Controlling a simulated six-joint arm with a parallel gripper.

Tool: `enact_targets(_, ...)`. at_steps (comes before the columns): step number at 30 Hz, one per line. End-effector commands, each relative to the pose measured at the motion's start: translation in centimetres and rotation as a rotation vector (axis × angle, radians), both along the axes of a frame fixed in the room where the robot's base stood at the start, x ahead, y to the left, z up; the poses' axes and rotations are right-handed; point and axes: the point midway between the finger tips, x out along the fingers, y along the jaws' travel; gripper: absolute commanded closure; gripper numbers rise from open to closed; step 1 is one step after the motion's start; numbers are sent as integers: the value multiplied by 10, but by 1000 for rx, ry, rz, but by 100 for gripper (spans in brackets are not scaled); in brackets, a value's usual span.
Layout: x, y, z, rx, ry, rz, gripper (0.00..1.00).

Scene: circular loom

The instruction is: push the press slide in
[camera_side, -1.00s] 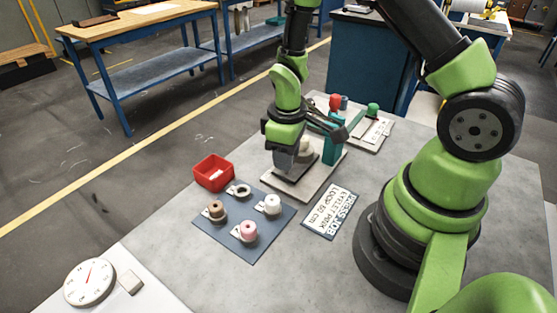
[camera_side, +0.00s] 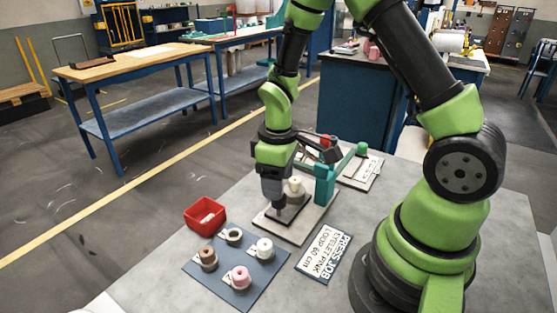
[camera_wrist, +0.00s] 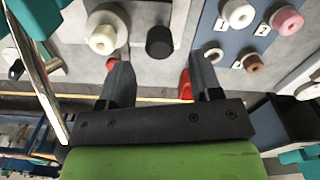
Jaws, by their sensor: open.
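The press has a teal post (camera_side: 325,181) on a beige base plate (camera_side: 314,217). A dark slide strip (camera_side: 290,212) lies on the plate, and a cream spool-shaped piece (camera_side: 294,188) stands beside the post. My gripper (camera_side: 277,206) points down over the near-left part of the press, left of the cream piece, and hides part of the slide. In the wrist view my gripper (camera_wrist: 161,82) has its two fingers spread with nothing between the tips. A black round knob (camera_wrist: 160,41) lies just beyond the fingertips, with the cream piece (camera_wrist: 104,32) to its left.
A red bin (camera_side: 205,216) stands left of the press. A blue mat (camera_side: 238,287) with several small spools lies in front, and a press job card (camera_side: 324,255) lies right of it.

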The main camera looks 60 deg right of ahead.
Motion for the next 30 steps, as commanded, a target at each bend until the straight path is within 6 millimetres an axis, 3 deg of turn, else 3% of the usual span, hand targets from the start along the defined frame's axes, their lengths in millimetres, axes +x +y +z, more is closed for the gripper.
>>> enact_targets(3,1,0,24,-1,-8,0,42)
enact_targets(10,0,0,51,0,-3,0,42)
enact_targets(23,1,2,54,-5,16,28,42)
enact_targets(30,19,21,47,-119,234,378,42)
